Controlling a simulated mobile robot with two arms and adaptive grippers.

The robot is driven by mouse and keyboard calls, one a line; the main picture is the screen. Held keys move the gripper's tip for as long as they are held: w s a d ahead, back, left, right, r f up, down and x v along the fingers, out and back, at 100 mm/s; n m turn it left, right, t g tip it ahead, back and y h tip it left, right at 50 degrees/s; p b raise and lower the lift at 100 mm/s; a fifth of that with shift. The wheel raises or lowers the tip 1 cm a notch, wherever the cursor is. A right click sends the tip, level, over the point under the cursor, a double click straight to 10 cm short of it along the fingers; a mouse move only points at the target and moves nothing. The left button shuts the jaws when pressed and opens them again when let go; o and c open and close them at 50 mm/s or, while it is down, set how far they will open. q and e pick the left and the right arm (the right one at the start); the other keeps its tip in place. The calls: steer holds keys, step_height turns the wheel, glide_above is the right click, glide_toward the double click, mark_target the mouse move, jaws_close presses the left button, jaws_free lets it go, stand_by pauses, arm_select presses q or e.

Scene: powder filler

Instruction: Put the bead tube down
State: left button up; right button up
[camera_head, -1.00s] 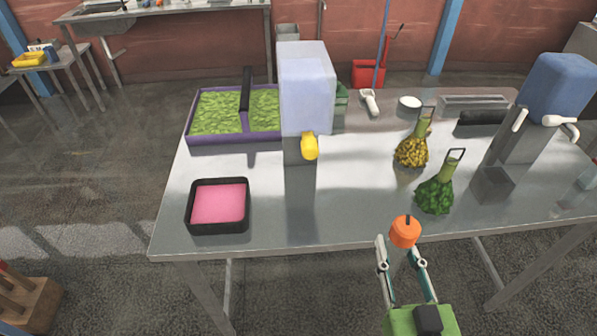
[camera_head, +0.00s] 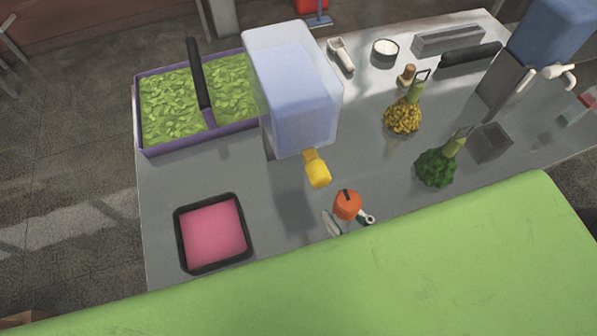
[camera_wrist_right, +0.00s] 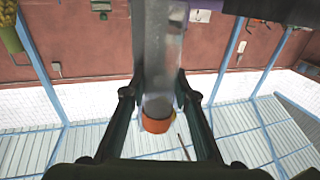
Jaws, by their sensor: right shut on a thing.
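The bead tube is clear with an orange cap (camera_head: 347,204). In the head view only the cap shows clearly, over the table's front half, right of the pink-lined tray and just below the yellow spout. My right gripper (camera_head: 348,219) is shut on the tube, with a fingertip on either side below the cap. Whether the tube's base touches the table is hidden. In the right wrist view the clear tube (camera_wrist_right: 160,50) runs between the two dark fingers, with the orange cap (camera_wrist_right: 156,124) at its end. My left gripper is not in view.
The black tray with a pink base (camera_head: 178,235) sits at the table's front left. A dispenser with a bluish hopper (camera_head: 298,100) and yellow spout (camera_head: 318,170) stands behind the cap. Yellow (camera_head: 403,118) and green (camera_head: 435,168) bundles stand to the right. My green arm hides the front edge.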

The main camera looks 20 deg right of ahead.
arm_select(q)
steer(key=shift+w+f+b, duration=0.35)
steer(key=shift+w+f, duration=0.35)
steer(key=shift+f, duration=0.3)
arm_select(e)
steer(key=f+x, duration=0.1)
steer(key=x, duration=1.3)
steer(key=shift+f, duration=0.2)
steer(key=shift+w, duration=0.15)
steer(key=shift+f, duration=0.1)
